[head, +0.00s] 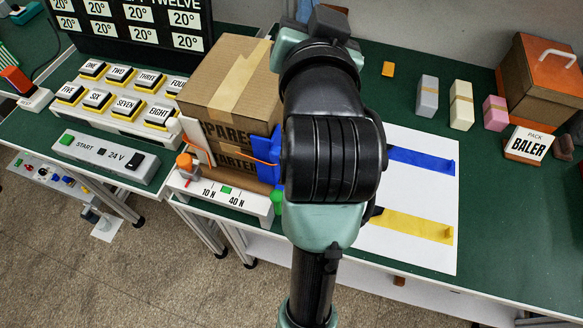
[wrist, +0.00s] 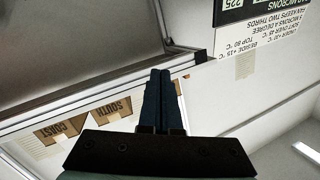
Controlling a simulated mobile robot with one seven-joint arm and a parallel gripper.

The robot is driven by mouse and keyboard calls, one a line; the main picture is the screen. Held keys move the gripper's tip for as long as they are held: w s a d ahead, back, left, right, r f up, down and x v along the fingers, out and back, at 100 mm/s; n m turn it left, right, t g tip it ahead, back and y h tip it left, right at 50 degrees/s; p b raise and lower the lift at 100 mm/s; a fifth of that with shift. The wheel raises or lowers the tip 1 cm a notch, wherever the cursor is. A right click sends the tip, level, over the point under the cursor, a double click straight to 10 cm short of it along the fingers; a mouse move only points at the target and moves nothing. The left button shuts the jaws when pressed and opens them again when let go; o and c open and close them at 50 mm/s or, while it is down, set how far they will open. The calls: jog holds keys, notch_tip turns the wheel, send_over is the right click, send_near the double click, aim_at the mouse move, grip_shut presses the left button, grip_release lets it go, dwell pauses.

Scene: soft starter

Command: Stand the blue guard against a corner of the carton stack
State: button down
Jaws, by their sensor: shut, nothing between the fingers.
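The carton stack (head: 228,85) stands on the green bench, left of my arm, with brown boxes one on another. A blue piece (head: 264,160), which looks like the blue guard, is upright at the stack's right front corner. My arm hides part of it, and I cannot tell whether it touches the cardboard. An orange strap (head: 261,160) runs across it. My gripper (wrist: 161,72) shows in the wrist view with its fingers together and nothing between them, pointing toward a wall and frame. In the head view my arm hides the gripper.
A white sheet (head: 400,262) right of my arm carries a blue strip (head: 420,160) and a yellow strip (head: 415,226). A white force unit (head: 222,194) stands before the stack. Small blocks (head: 461,106) and a baler sign (head: 528,145) stand at right. Button panels fill the left.

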jog(key=s+d+f+m+g+y+p, duration=0.1)
jog(key=s+d+f+m+g+p, duration=0.2)
jog(key=f+m, duration=0.35)
jog(key=s+d+f+m+g+y+p, duration=0.1)
jog(key=s+d+f+m+g+p, duration=0.15)
jog(key=f+m+g, duration=0.4)
jog(key=s+a+f+m+y, duration=0.1)
jog(key=s+f+m+y, duration=0.2)
jog(key=s+f+m, duration=1)
jog(key=shift+n, duration=0.6)
jog(key=x, duration=0.9)
jog(key=shift+w+a+f, duration=0.1)
jog(key=shift+f, duration=0.2)
jog(key=w, duration=0.1)
jog(key=w+a, duration=0.1)
jog(key=w+a+p, duration=0.1)
jog(key=shift+f, duration=0.25)
jog(key=shift+w+a, duration=0.4)
